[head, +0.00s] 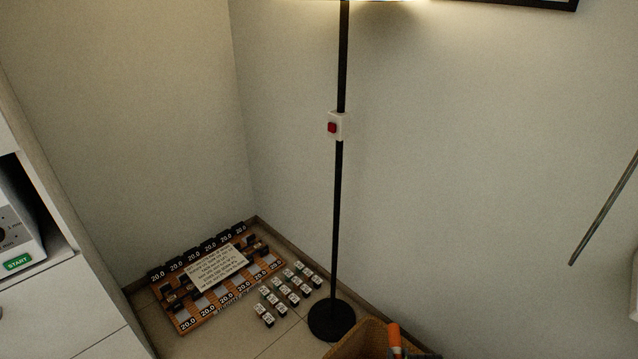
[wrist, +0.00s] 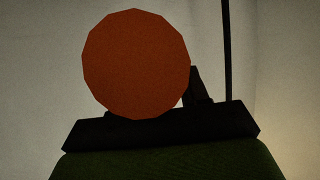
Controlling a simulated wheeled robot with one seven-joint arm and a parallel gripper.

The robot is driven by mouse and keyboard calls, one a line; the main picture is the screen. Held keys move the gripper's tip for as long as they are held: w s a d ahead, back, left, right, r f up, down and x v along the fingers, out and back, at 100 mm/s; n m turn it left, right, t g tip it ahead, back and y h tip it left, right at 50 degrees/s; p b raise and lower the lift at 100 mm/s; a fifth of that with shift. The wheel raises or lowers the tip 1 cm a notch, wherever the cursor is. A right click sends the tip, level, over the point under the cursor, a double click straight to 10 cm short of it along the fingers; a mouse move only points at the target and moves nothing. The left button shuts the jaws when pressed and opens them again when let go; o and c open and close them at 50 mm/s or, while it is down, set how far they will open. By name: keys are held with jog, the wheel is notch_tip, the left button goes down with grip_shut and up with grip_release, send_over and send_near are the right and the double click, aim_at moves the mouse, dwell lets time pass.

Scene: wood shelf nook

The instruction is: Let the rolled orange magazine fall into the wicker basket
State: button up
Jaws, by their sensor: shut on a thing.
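The rolled orange magazine (head: 394,335) stands roughly upright at the bottom edge of the head view. In the wrist view its round end (wrist: 136,64) faces the camera. My gripper (head: 410,355) is shut on the magazine; only a dark sliver of it shows in the head view, and its dark body shows in the wrist view. The wicker basket (head: 362,340) is at the bottom of the head view, with only its back part in frame. The magazine appears in front of the basket's right part; its height over the rim cannot be told.
A black floor lamp with a round base (head: 332,319) stands just behind the basket. Left of it, a wooden rack (head: 187,318) with a sign and several small labelled blocks (head: 287,292) lie on the tiled floor. A white cabinet (head: 60,315) stands at the left.

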notch_tip(320, 180, down, 6)
jog(key=b, duration=0.4)
jog(key=shift+r+b, duration=0.25)
jog(key=shift+b, duration=0.15)
jog(key=o, duration=1.2)
